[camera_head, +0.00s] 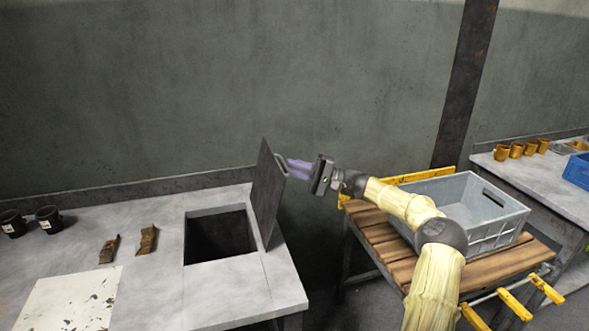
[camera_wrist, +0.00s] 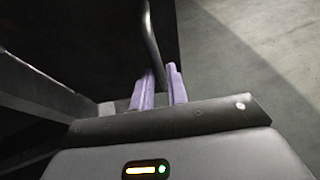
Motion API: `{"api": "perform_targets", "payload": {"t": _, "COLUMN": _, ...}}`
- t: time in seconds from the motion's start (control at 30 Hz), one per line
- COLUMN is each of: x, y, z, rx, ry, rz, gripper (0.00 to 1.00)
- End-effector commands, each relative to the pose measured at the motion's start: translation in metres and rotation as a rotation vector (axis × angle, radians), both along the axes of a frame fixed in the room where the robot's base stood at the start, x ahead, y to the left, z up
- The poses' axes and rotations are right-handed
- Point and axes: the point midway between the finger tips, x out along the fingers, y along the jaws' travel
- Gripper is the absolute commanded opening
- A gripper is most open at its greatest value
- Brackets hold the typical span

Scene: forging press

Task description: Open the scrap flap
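The scrap flap (camera_head: 267,193) is a dark, thin plate. It stands up, nearly vertical, along the right edge of the square opening (camera_head: 219,236) in the grey table, and the dark hole is uncovered. A bar handle (camera_head: 281,164) sticks out from the flap's right face near its top. My gripper (camera_head: 290,168) reaches it from the right with its purple fingers. In the wrist view the dark curved handle (camera_wrist: 151,45) runs down between the two close-set fingers (camera_wrist: 160,88), which look closed on it.
Two rusty metal pieces (camera_head: 148,239) and two dark cups (camera_head: 48,219) stand left of the opening. A grey crate (camera_head: 480,222) sits on a wooden-slatted cart (camera_head: 388,246) beneath and beside my arm. The wall is close behind the table.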

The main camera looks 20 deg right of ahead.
Motion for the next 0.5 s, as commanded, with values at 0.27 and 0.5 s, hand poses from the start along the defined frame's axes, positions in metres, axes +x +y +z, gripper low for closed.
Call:
{"api": "perform_targets", "payload": {"t": 0.27, "x": -0.0001, "y": 0.0004, "z": -0.0001, "rx": -0.001, "ry": 0.000, "rz": 0.001, "gripper": 0.32}}
{"api": "perform_targets", "payload": {"t": 0.5, "x": -0.0032, "y": -0.0076, "z": -0.0026, "rx": -0.001, "ry": 0.001, "rz": -0.002, "gripper": 0.32}}
